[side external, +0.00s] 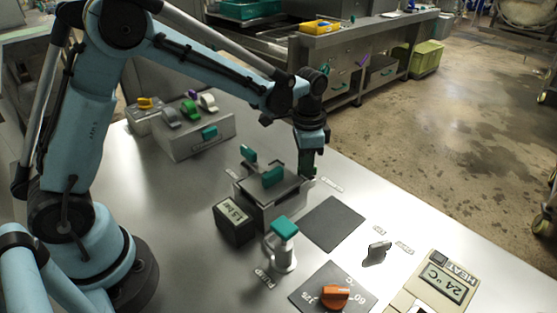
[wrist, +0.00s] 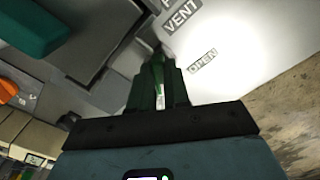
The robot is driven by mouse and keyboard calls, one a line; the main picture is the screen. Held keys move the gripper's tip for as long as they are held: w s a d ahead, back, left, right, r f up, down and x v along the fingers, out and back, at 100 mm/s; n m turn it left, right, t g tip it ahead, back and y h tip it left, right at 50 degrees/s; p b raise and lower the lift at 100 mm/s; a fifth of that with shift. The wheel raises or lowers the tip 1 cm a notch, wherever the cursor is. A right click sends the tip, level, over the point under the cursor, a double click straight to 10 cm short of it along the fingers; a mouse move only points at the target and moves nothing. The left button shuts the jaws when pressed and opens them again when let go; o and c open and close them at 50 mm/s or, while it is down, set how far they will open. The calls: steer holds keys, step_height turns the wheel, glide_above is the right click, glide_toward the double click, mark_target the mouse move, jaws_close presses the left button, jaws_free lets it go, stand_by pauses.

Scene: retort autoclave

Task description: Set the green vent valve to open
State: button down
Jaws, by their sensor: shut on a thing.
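My gripper (side external: 308,172) reaches down at the far right corner of the metal autoclave box (side external: 270,208). In the wrist view my gripper (wrist: 158,85) is shut on the green vent valve (wrist: 158,72), of which only a narrow green strip shows between the fingers. The VENT label (wrist: 182,16) is beyond the fingertips and the OPEN label (wrist: 203,61) is to their right. A small label (side external: 333,184) also shows just right of my gripper in the side view. The fingers hide most of the valve, so its exact angle is unclear.
A teal lid handle (side external: 272,176) is on the box, close to my gripper. A 1.5 bar gauge (side external: 234,222), a teal-topped pump (side external: 285,230), an orange knob (side external: 335,296) and a heat panel (side external: 440,285) stand nearer. A dark mat (side external: 333,223) lies bare.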

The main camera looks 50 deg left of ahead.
steer(key=shift+n, duration=0.4)
steer(key=n, duration=0.2)
steer(key=shift+d+n, duration=0.1)
steer(key=shift+n, duration=0.3)
steer(key=n, duration=0.3)
steer(key=shift+s+n, duration=0.1)
steer(key=shift+n, duration=0.3)
steer(key=n, duration=0.6)
steer(key=shift+d, duration=0.2)
steer(key=shift+n, duration=0.4)
steer(key=c, duration=1.1)
jaws_free()
steer(key=shift+r, duration=0.1)
